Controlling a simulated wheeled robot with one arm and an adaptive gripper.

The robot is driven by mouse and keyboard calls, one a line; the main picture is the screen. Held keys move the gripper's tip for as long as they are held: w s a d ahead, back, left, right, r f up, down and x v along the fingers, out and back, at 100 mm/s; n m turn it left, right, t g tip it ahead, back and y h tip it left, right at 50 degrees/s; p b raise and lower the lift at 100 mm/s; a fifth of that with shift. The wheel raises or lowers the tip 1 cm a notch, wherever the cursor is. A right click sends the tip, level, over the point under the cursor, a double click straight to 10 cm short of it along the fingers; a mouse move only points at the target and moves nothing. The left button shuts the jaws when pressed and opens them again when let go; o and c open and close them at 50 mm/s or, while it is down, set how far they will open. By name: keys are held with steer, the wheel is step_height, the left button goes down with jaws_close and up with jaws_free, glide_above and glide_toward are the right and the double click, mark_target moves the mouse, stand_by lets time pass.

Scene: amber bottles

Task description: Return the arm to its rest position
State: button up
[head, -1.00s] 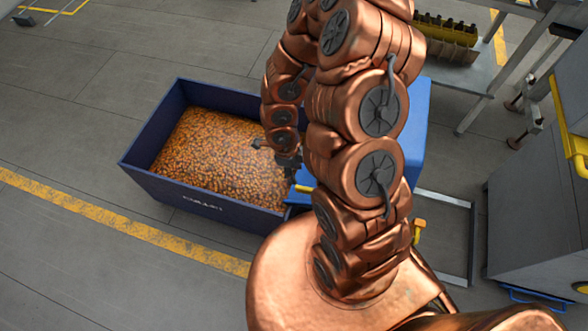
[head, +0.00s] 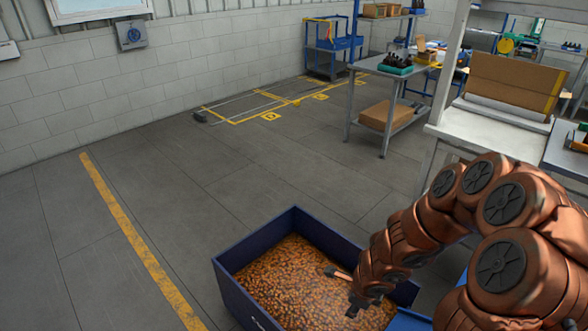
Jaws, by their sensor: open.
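My copper-coloured arm comes in from the right edge in the head view and bends down toward a dark blue bin. My gripper (head: 358,303) hangs over the right part of the bin (head: 237,296), pointing down. Its fingers are dark and small in the picture, with nothing visible between them. The bin is filled with many small amber bottles (head: 285,285). I cannot tell how far the gripper is above the bottles.
A white workbench (head: 484,122) with a brown carton stands behind my arm at right. A metal table (head: 385,72) with a tray of dark bottles is farther back. A blue cart (head: 333,45) stands by the wall. Open floor (head: 220,170) lies left and behind the bin, with a yellow line (head: 140,245).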

steer(key=w+a+r+n+t+y, duration=0.2)
steer(key=w+a+r+n+y, duration=0.15)
steer(key=a+r+n, duration=0.5)
steer(key=s+a+r+n+y, duration=0.1)
steer(key=s+a+r+n, duration=0.15)
steer(key=r, duration=0.25)
steer(key=s+a+r+n+y, duration=0.1)
steer(key=s+a+r+n, duration=0.15)
steer(key=r, duration=0.35)
steer(key=s+d+r+n+g+h, duration=0.3)
steer(key=s+d+n, duration=0.2)
steer(key=s, duration=0.7)
steer(key=s+d+r+n+g+h, duration=0.2)
steer(key=s+d+n, duration=0.3)
steer(key=s+d, duration=0.5)
steer(key=s+g+h, duration=0.1)
steer(key=s, duration=0.2)
steer(key=shift+r, duration=0.4)
